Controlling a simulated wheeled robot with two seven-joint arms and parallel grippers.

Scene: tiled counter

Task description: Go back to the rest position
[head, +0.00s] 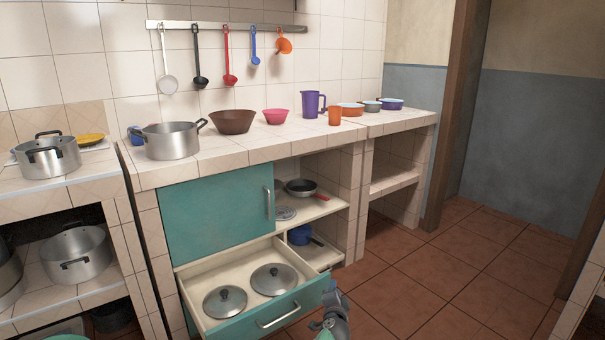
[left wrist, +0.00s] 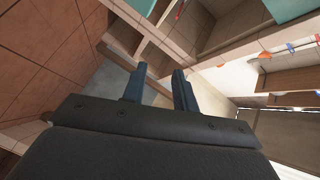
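My left gripper (head: 331,293) shows at the bottom middle of the head view, in front of the right corner of the open drawer (head: 262,321). I cannot tell from the head view whether it touches the drawer. In the left wrist view its two dark fingers (left wrist: 160,80) stand apart with nothing between them. My right gripper is in neither view.
The drawer is pulled out and holds two metal lids (head: 225,300) (head: 274,278). A teal cabinet door (head: 219,213) above it is shut. The tiled counter (head: 237,150) carries a pot (head: 171,142) and several bowls. Red floor (head: 420,275) lies clear to the right.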

